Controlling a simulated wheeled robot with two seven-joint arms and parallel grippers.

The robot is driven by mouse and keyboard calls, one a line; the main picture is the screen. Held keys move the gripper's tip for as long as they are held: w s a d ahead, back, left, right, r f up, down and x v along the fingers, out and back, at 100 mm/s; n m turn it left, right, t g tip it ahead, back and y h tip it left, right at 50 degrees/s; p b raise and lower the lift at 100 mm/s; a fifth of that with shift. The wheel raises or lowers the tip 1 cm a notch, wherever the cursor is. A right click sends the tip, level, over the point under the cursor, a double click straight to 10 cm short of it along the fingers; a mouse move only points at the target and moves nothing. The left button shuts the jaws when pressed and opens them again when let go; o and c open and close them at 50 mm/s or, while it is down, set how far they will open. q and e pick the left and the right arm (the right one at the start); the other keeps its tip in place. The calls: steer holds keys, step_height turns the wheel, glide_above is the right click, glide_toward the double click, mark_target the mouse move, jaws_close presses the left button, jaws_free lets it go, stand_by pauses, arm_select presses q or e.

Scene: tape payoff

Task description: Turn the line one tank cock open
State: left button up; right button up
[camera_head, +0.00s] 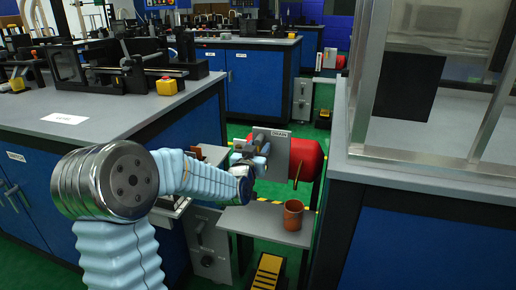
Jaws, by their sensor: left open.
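A red tank (311,158) lies in the gap between the two blue benches, partly behind a grey upright plate with a white "DRAIN" label (279,133). A thin brass-coloured rod (297,176) shows at the right of the plate, in front of the tank. I cannot tell whether it is part of the cock. My left gripper (257,158) is open and close in front of the plate's left side. The gripper and wrist hide what is there, so I cannot see the cock's handle clearly or whether I touch it. My right gripper is out of view.
A reddish-brown cup (293,214) stands on a small grey table (262,219) below the plate. A yellow pedal (268,271) is on the floor. A bench with a glazed metal frame (420,165) stands close on the right. Another red tank (340,61) is farther back.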

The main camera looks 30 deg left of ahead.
arm_select(q)
steer(key=shift+c, duration=0.3)
jaws_close()
